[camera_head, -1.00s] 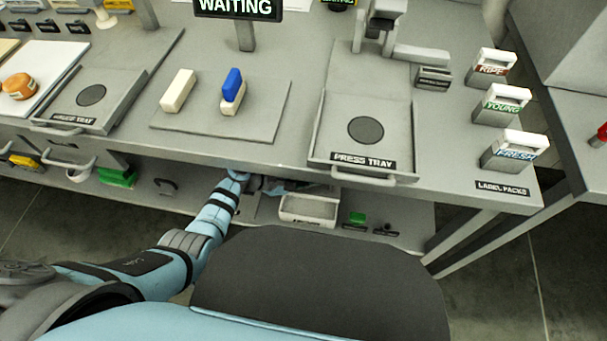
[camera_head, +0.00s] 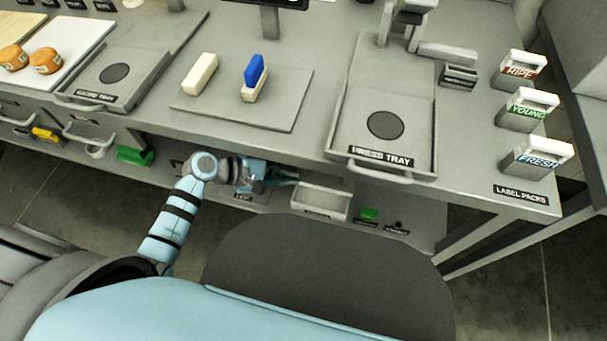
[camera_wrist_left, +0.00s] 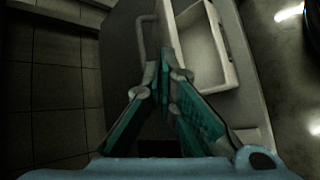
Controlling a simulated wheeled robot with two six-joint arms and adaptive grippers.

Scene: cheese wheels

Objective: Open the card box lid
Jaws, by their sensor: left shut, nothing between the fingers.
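A pale, open-topped box (camera_head: 322,202), possibly the card box, is on the low shelf under the worktop. It shows in the left wrist view (camera_wrist_left: 226,78) as a shallow, empty-looking tray. I cannot make out a separate lid. My left gripper (camera_head: 290,180) is under the worktop's front edge, at the box's left back corner. In the left wrist view its teal fingers (camera_wrist_left: 165,62) meet at the tips, with nothing between them, beside the box's left wall. I cannot tell whether they touch it. My right gripper is out of view.
The press tray (camera_head: 424,120) and worktop overhang the shelf. A bar handle (camera_wrist_left: 141,38) on a grey panel is left of the fingers in the wrist view. A green block (camera_head: 369,214) is right of the box. Label packs (camera_head: 535,155) stand at the right.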

